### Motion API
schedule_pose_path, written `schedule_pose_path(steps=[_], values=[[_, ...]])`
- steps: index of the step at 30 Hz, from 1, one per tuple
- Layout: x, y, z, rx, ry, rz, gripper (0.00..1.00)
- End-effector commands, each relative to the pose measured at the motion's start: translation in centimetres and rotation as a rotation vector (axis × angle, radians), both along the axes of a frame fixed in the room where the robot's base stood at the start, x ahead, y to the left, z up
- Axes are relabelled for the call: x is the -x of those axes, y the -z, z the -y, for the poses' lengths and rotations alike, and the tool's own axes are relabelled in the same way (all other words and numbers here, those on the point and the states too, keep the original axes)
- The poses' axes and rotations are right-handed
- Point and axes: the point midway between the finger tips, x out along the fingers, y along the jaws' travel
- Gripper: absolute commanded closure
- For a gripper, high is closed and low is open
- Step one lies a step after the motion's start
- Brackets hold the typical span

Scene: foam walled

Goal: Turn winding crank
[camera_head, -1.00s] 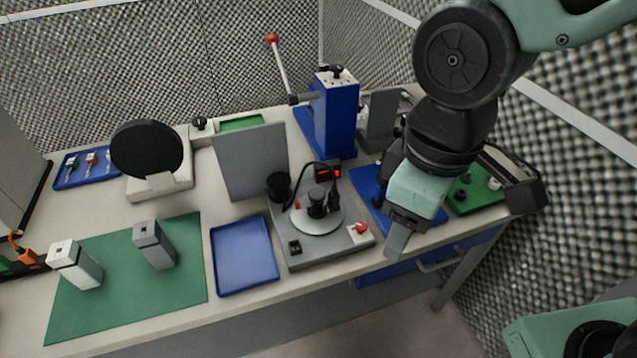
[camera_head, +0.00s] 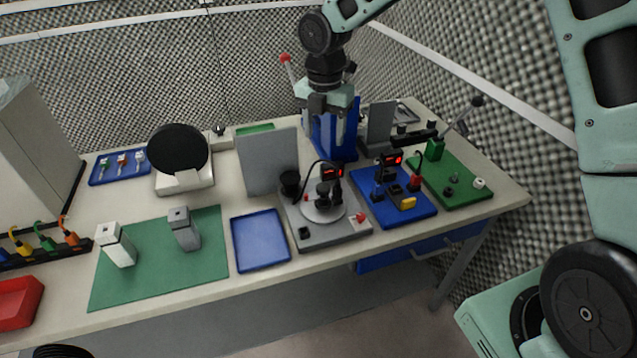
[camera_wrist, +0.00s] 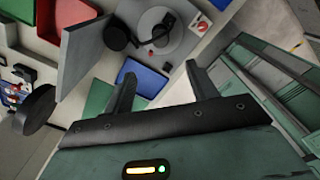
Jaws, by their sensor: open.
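Which part is the winding crank is not certain. A grey station (camera_head: 350,232) carries a pale round disc (camera_head: 323,212) with upright black parts on it and a red knob at its front right corner. The disc also shows at the top of the wrist view (camera_wrist: 178,45). On the right, a green board (camera_head: 462,178) bears a slanting rod with a black knob (camera_head: 477,101). My gripper (camera_head: 330,112) is high behind the grey station, in front of the blue press. In the wrist view its two fingers (camera_wrist: 160,92) are spread, with nothing held between them.
The blue press (camera_head: 340,143) has a red-knobbed lever. A grey upright panel (camera_head: 268,160) stands left of the station. A blue tray (camera_head: 260,240) and green mat (camera_head: 150,265) lie at front left. A blue board (camera_head: 385,212) with small devices sits right of the station.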

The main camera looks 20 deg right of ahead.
Motion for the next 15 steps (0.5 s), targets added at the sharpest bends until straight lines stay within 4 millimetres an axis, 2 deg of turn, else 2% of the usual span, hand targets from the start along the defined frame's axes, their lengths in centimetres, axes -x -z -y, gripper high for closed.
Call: schedule_pose_path(steps=[15], values=[[0.2, 10.5, -0.2, 0.0, 0.0, -0.006, 0.42]])
